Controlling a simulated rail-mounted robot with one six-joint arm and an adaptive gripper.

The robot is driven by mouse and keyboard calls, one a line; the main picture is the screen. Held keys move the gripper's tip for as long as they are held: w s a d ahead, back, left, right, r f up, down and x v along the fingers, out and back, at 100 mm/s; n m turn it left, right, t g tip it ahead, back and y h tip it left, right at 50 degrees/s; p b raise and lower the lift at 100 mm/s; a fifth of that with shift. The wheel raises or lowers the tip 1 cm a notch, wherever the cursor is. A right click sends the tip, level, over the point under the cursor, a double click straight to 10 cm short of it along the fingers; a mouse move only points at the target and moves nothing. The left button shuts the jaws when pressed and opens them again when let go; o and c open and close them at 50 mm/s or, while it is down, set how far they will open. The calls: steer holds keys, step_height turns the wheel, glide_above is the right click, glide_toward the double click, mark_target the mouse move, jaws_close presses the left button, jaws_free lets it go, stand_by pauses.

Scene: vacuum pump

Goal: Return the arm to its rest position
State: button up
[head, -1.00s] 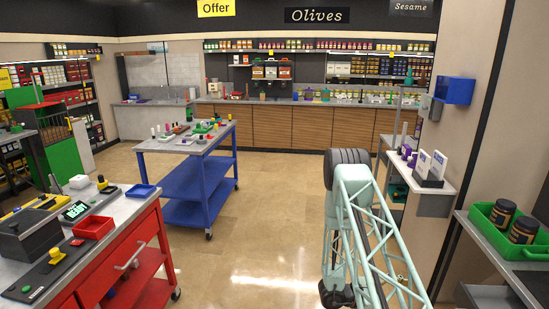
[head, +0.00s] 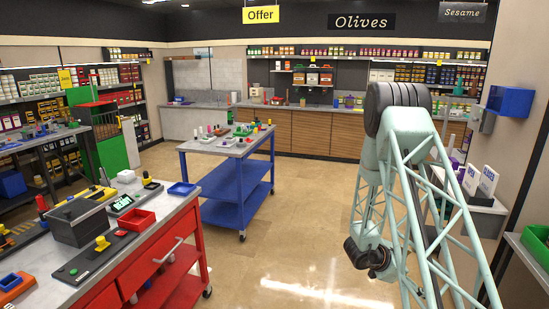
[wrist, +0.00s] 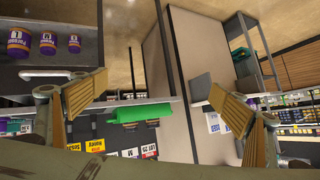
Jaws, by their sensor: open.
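My arm (head: 410,160), a pale green lattice with a black joint at its top, stands folded on the right side of the head view. Its lower end comes down to a dark joint over the floor. I cannot make out the gripper's fingers in the head view. In the wrist view my gripper (wrist: 159,86) has its two tan fingers wide apart at left and right, with nothing between them. That view is upside down and looks past a wall corner and shelves.
A red cart (head: 165,255) with boxes and trays stands at the left, and a blue cart (head: 225,214) behind it. A shelf with white cards (head: 478,182) and a green tray (head: 536,243) are close at the right. Bare floor (head: 300,225) lies between. Purple-labelled jars (wrist: 47,43) show in the wrist view.

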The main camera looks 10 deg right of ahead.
steer(key=w+a+r+n+t+y, duration=0.25)
steer(key=w+a+r, duration=0.25)
steer(key=a+r, duration=0.3)
steer(key=w+a+r+n+t+y, duration=0.2)
steer(key=w+a+r+t, duration=0.1)
steer(key=w+a+r, duration=0.45)
steer(key=s+a+r+n+t+y+b, duration=0.1)
steer(key=s+a+r+n+y, duration=0.25)
steer(key=a+r, duration=0.55)
steer(key=s+a+r+n+t+y, duration=0.15)
steer(key=s+a+r, duration=0.25)
steer(key=a+r, duration=0.5)
steer(key=s+a+r+n+g+y, duration=0.1)
steer(key=s+a+r+n+y, duration=0.2)
steer(key=s+a, duration=0.5)
steer(key=s+a+r+n+g, duration=0.1)
steer(key=s+a+r+n, duration=0.25)
steer(key=s+a, duration=0.45)
steer(key=s+d+n+g, duration=0.1)
steer(key=s+n, duration=0.1)
steer(key=s, duration=1.3)
steer(key=s+d+r+n+g+b, duration=0.1)
steer(key=s+n+g, duration=0.1)
steer(key=s, duration=1.3)
steer(key=shift+n+h, duration=0.3)
steer(key=shift+h, duration=0.15)
